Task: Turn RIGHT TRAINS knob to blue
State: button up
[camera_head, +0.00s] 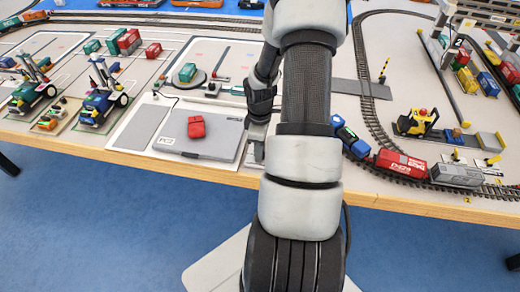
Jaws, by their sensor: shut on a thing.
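My gripper (256,150) reaches down to the front edge of the layout table (220,175), just right of the grey laptop-like case. My own arm covers much of it. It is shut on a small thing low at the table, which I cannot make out. The RIGHT TRAINS knob, its label and any blue mark are not visible; the area around my fingertips is too small and partly hidden to tell the knob's position.
A red mouse-like object (196,127) lies on the grey case (172,137). To the right, a blue locomotive (350,139), red wagon (400,164) and grey wagon (456,175) stand on curved track. A yellow vehicle (416,122) is behind them. Blue floor lies in front.

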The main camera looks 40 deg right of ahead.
jog(key=shift+m, duration=0.3)
jog(key=m+b, duration=0.1)
jog(key=m, duration=0.2)
jog(key=shift+m, duration=0.3)
jog(key=m, duration=0.3)
jog(key=shift+m+b, duration=0.3)
jog(key=shift+b, duration=0.05)
jog(key=m+b, duration=0.1)
jog(key=m, duration=0.3)
jog(key=shift+m, duration=1.9)
jog(key=o, duration=1)
jog(key=shift+o, duration=0.2)
